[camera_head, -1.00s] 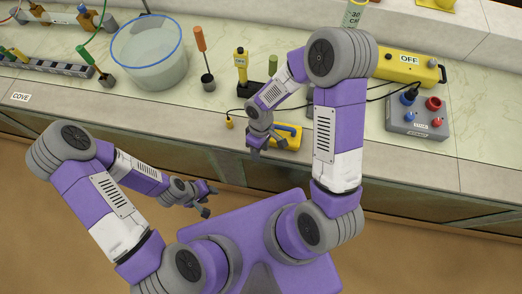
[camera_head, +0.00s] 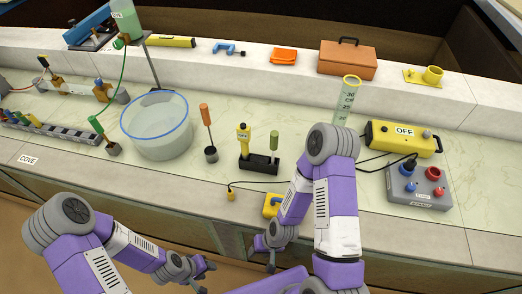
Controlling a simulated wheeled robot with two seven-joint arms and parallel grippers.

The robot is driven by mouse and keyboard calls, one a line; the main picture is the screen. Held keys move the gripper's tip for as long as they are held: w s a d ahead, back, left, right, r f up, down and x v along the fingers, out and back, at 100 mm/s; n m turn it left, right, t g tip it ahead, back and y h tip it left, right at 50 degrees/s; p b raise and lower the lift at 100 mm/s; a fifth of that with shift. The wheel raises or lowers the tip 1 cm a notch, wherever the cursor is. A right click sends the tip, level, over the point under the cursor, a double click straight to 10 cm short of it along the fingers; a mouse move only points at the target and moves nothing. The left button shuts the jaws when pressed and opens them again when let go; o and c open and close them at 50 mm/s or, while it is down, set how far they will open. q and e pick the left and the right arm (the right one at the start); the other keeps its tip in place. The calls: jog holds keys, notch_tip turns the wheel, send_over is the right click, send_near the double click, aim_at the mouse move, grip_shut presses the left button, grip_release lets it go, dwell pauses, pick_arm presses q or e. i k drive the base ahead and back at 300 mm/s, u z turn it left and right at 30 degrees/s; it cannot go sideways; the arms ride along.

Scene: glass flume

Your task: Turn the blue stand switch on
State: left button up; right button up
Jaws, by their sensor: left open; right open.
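A blue sloped stand (camera_head: 92,22) sits on the raised back ledge at the far upper left. I cannot make out a switch on it. My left gripper (camera_head: 203,268) is open and empty, low in front of the counter's front edge, far from the blue stand. My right gripper (camera_head: 268,250) is open and empty, just below a yellow item (camera_head: 271,206) at the counter's front edge. The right arm hides part of that item.
A glass tank (camera_head: 158,140) stands on the counter between me and the blue stand. A burette stand with a green bottle (camera_head: 126,18) rises behind it. A yellow box marked OFF (camera_head: 398,140) and a grey box (camera_head: 418,188) are at right.

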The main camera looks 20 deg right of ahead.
aim_at(410, 187)
jog(key=u, duration=1.55)
jog(key=k, duration=1.85)
jog(key=z, duration=1.45)
